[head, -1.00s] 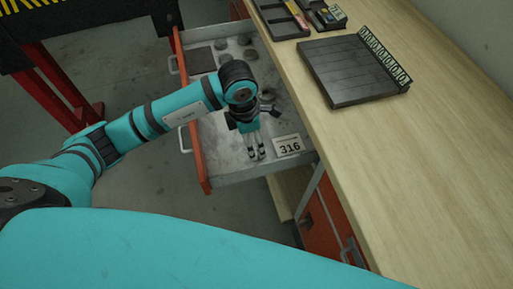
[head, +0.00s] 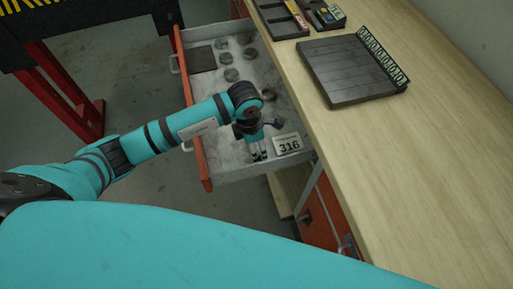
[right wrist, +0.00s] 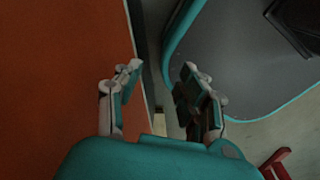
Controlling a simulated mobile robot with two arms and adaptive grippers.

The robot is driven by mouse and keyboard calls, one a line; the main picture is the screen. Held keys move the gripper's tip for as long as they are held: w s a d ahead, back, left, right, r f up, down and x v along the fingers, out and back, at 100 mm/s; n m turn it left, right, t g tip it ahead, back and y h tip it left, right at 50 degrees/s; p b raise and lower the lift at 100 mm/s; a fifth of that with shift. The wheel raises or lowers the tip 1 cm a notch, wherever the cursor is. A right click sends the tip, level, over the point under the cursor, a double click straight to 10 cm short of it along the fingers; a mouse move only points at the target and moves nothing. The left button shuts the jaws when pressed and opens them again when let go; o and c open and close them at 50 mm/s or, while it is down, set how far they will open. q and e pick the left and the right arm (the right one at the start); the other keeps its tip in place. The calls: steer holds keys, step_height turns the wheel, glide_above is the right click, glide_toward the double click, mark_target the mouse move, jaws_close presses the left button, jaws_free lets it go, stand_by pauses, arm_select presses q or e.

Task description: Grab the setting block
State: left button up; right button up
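A light block or plate marked 316 (head: 288,144) lies in the front right corner of the open drawer. It is the likeliest setting block, though I cannot be sure. My left gripper (head: 259,156) points down in the drawer, just left of the 316 piece and apart from it. Its two fingers look close together, too small to tell whether they are shut. My right gripper (right wrist: 160,82) is open and empty in the right wrist view, out of sight in the head view.
The drawer (head: 198,150) has a red front and grey floor, with several dark discs (head: 231,75) and a dark square plate (head: 202,59). The wooden bench (head: 400,150) borders it on the right, carrying a slatted dark board (head: 345,70). An orange panel (right wrist: 60,70) stands beside my right gripper.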

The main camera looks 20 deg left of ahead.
arm_select(q)
steer(key=c, duration=0.9)
